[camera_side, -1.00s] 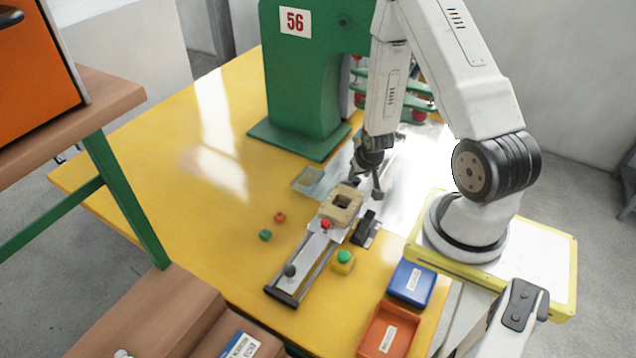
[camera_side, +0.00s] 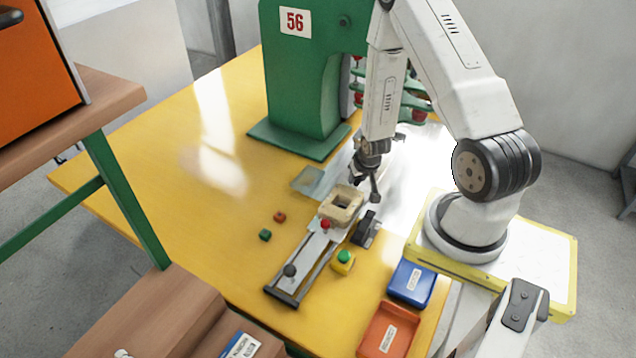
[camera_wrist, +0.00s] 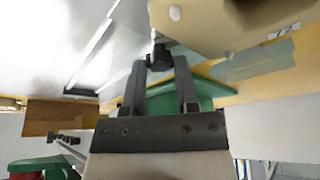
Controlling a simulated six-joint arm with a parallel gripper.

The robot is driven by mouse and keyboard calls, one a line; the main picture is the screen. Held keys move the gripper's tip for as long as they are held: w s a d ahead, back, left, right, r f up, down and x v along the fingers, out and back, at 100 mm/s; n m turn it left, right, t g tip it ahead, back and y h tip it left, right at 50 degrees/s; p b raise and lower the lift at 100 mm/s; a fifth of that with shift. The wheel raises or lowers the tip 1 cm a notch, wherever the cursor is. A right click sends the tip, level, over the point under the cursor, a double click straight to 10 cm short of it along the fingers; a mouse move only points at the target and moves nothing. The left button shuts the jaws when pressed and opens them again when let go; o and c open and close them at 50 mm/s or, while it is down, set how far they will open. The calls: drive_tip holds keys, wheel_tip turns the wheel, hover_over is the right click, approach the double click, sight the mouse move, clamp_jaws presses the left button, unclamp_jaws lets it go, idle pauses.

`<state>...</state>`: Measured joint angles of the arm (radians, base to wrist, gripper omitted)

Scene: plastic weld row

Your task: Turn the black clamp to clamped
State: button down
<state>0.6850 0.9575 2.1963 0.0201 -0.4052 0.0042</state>
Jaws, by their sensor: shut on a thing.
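The black clamp (camera_side: 364,231) stands on the right side of the slide fixture, beside the tan block (camera_side: 341,207) with a square opening. My gripper (camera_side: 367,190) is above and just behind the clamp in the side view. In the wrist view its two fingers (camera_wrist: 160,82) close around a small black knob (camera_wrist: 158,58) with a thin metal rod, which looks like the clamp's handle. The tan block also shows at the top of the wrist view (camera_wrist: 215,22). The join between handle and clamp body is too small to make out.
The slide (camera_side: 303,268) has a red button (camera_side: 325,224) and a dark knob (camera_side: 290,270). A green button on a yellow box (camera_side: 343,262) is in front. Blue (camera_side: 410,282) and orange (camera_side: 390,330) bins sit right. The green machine (camera_side: 305,90) is behind; the table's left is mostly clear.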

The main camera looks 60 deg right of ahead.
drive_tip(key=shift+n, duration=0.5)
drive_tip(key=shift+s+d+n+t+y, duration=0.1)
drive_tip(key=shift+n+t+y, duration=0.25)
drive_tip(key=shift+n, duration=0.85)
drive_tip(key=shift+d+n+t+y, duration=0.15)
drive_tip(key=shift+n+y, duration=0.4)
drive_tip(key=shift+n, duration=0.65)
drive_tip(key=shift+a, duration=0.1)
drive_tip(key=c, duration=0.7)
unclamp_jaws()
drive_tip(key=shift+o, duration=0.2)
drive_tip(key=shift+r, duration=0.1)
drive_tip(key=v, duration=0.7)
drive_tip(key=shift+s+r, duration=0.2)
